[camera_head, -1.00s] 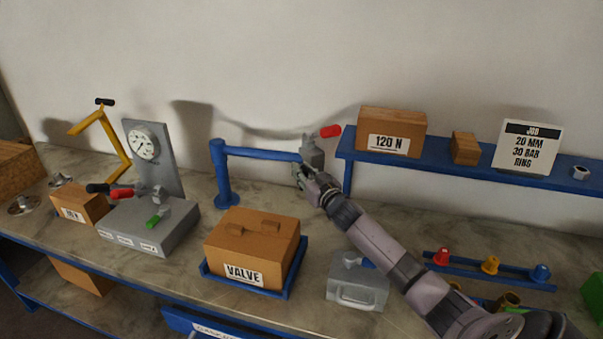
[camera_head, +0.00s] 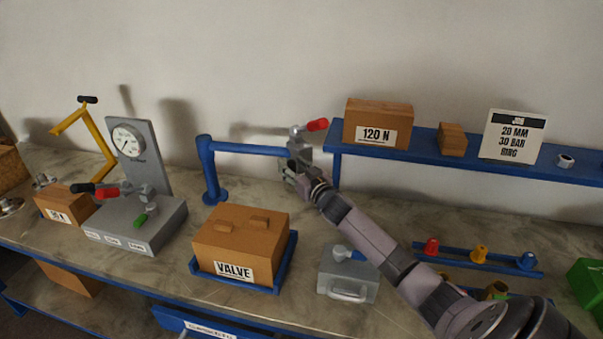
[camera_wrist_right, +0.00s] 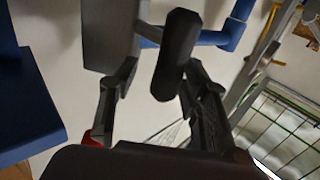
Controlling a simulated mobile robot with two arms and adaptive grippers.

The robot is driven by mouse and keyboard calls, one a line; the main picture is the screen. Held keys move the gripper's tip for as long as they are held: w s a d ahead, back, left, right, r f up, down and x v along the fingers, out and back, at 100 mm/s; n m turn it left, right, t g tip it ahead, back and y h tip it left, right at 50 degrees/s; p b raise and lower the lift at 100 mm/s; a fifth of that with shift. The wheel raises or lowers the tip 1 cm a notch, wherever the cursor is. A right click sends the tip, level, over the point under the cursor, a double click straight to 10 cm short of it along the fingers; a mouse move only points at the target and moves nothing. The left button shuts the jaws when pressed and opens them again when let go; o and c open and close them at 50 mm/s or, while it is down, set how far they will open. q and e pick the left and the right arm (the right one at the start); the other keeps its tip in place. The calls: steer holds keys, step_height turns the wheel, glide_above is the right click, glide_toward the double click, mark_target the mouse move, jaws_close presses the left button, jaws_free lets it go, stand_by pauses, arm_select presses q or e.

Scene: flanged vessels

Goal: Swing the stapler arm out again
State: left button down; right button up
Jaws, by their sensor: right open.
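The stapler arm is a blue horizontal bar (camera_head: 250,149) on a blue post (camera_head: 211,172) standing on the bench. At its right end is a grey head (camera_head: 300,146) with a red handle (camera_head: 317,125), close to the left end of the wall shelf. My right gripper (camera_head: 293,174) is at this head, just below it. In the right wrist view its two fingers (camera_wrist_right: 160,95) are apart, with a black rounded grip (camera_wrist_right: 176,52) between them. The grey head (camera_wrist_right: 108,38) and blue bar (camera_wrist_right: 215,37) show beyond. I cannot tell whether the fingers touch the grip. My left gripper is not in view.
A VALVE box (camera_head: 240,243) on a blue tray stands in front of the post. A gauge stand (camera_head: 140,160) is at left. The blue shelf (camera_head: 425,148) carries a 120 N box (camera_head: 378,124). A grey case (camera_head: 346,275) lies below my right arm.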

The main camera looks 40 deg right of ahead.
steer(key=s+a, duration=0.1)
steer(key=s, duration=1)
steer(key=shift+s+a, duration=0.2)
steer(key=shift+a, duration=0.15)
